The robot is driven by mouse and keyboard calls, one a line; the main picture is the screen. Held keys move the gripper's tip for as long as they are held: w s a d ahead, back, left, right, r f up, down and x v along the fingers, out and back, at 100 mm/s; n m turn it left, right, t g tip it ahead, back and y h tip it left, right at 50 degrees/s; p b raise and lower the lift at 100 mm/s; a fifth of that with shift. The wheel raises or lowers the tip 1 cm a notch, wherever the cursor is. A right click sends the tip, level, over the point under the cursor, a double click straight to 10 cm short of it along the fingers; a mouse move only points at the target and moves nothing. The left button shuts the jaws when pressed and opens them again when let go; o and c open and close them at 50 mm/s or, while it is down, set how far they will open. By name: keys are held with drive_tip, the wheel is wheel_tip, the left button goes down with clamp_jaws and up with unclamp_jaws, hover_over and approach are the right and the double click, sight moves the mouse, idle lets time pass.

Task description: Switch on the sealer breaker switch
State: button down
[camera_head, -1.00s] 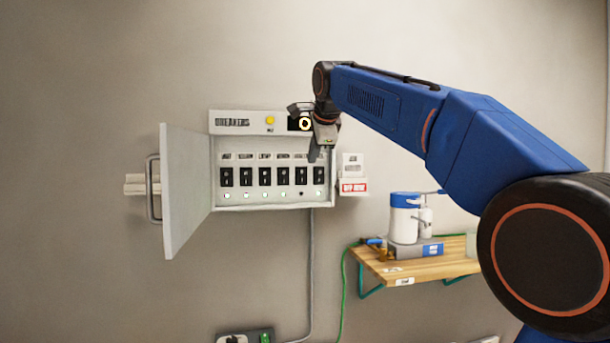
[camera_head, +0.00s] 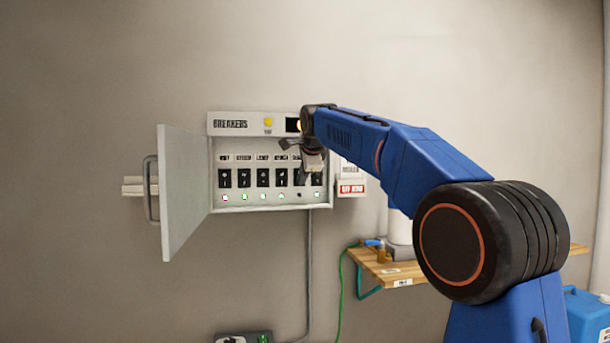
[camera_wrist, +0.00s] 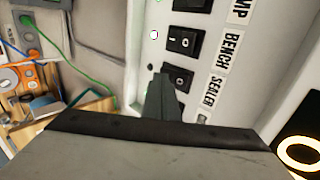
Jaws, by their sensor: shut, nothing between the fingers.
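The open breaker box (camera_head: 270,205) on the wall holds a row of black rocker switches. In the wrist view the sealer switch (camera_wrist: 179,77) sits beside its SEALER label (camera_wrist: 193,100), below the bench switch (camera_wrist: 182,42). The indicator by the sealer switch (camera_wrist: 150,69) is dark; the one by the bench switch (camera_wrist: 154,34) is lit. My gripper (camera_head: 311,172) is shut and empty, in front of the right end of the row. In the wrist view its fingertips (camera_wrist: 163,88) overlap the sealer switch's lower left edge; I cannot tell whether they touch it.
The box door (camera_head: 185,190) stands open on the left. A small labelled box (camera_head: 350,180) is fixed on the wall right of the breaker box. A wooden shelf (camera_head: 375,265) holding a white container (camera_head: 399,228) is lower right, partly behind my arm.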

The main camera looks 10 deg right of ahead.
drive_tip(key=shift+w+f, duration=0.1)
drive_tip(key=shift+w, duration=0.25)
drive_tip(key=shift+w+f+t, duration=0.1)
drive_tip(key=shift+w+t, duration=0.05)
drive_tip(key=shift+t, duration=0.15)
idle(0.4)
